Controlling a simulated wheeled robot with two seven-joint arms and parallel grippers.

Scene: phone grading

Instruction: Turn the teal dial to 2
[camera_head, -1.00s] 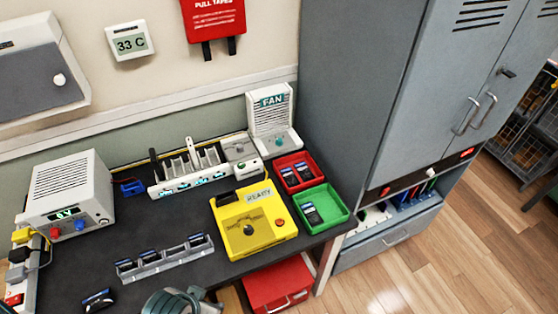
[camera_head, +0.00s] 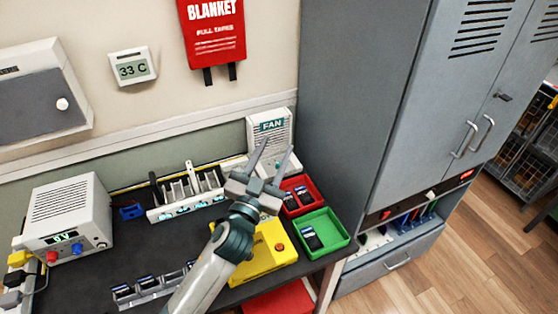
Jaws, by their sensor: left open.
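The white fan unit (camera_head: 284,118) with a teal FAN label stands at the back of the bench, beside the grey cabinet. I cannot tell whether a finger touches the fan. My right gripper is not in view.
The yellow tester (camera_head: 278,260) is partly covered by my left arm. Red (camera_head: 312,205) and green (camera_head: 333,246) trays hold phones on the right. A rack (camera_head: 205,203), a phone holder (camera_head: 150,290) and a power supply (camera_head: 70,205) stand leftward.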

